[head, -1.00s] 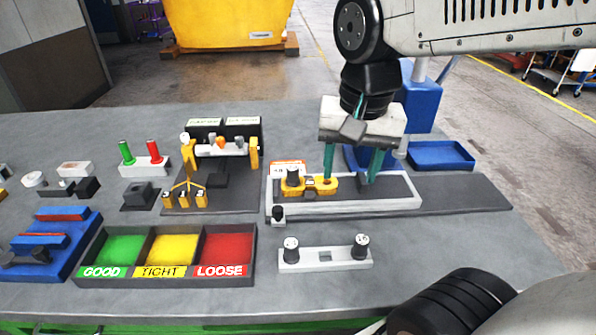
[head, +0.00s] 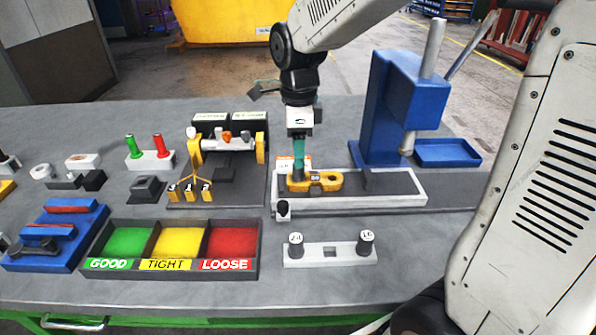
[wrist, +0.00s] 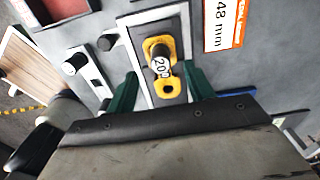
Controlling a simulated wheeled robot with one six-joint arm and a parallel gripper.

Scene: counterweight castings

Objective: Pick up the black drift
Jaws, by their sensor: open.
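My gripper (head: 299,166) points down over the left end of the yellow link casting (head: 325,181). In the wrist view its two green fingers (wrist: 161,92) are apart, on either side of the casting (wrist: 170,86), with nothing gripped. The casting lies in a pale long tray (head: 400,200).
A blue press (head: 385,95) stands behind the tray. A pale gauge block (head: 330,253) with two dark knobs sits in front. The GOOD, TIGHT and LOOSE bin (head: 170,270) is at left front, beside a blue rack (head: 70,262). The bench's front right is partly hidden by my arm.

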